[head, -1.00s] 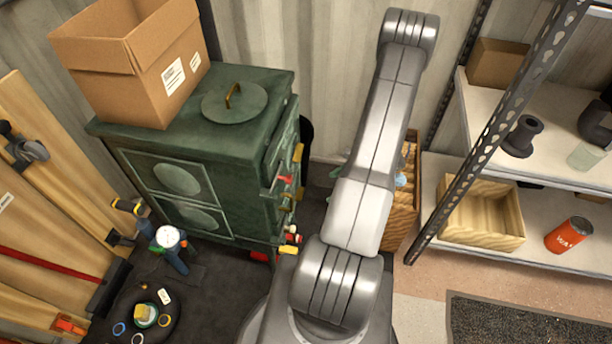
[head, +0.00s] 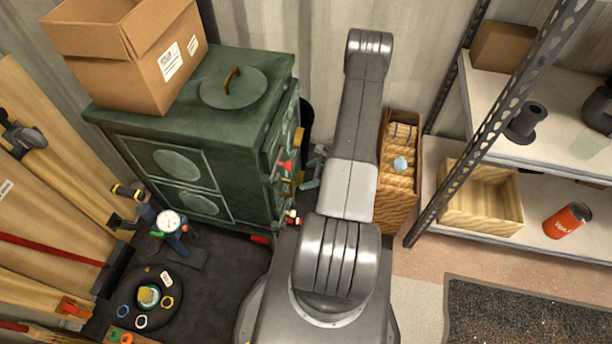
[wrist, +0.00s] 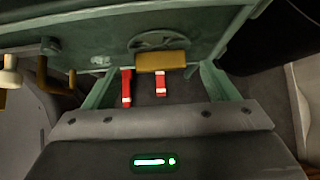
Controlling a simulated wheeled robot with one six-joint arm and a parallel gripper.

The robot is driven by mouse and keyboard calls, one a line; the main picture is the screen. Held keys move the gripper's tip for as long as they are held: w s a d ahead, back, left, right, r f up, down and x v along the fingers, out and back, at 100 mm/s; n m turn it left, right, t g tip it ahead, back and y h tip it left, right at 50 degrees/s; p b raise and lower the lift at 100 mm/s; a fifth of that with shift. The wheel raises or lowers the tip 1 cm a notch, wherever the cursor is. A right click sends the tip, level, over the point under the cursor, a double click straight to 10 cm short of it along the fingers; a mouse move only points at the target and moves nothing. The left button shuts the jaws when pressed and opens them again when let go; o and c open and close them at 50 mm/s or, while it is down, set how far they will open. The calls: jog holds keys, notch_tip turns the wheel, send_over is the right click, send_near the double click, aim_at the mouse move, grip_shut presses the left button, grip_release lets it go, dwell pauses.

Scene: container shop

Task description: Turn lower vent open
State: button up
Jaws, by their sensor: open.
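The dark green stove (head: 240,150) stands at the left in the head view, its fitted front facing my arm. My gripper (wrist: 166,72) is open and empty at that front, its two greenish fingers spread. Between and beyond them in the wrist view are a brass tab (wrist: 162,62) under a dark round vent-like disc (wrist: 155,41) and two red tabs (wrist: 126,88). I cannot tell for sure which is the lower vent or how far it is turned. In the head view, a red handle (head: 285,165) shows on the stove front, and my arm partly hides the gripper.
A cardboard box (head: 130,55) sits on the stove top beside a round lid (head: 233,87). A metal shelf upright (head: 480,150) is farther right. A blue tool with a gauge (head: 170,222) stands left on the floor.

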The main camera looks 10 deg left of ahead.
jog(key=shift+x, duration=0.9)
jog(key=shift+c, duration=0.2)
jog(key=c, duration=1)
jog(key=shift+o, duration=0.2)
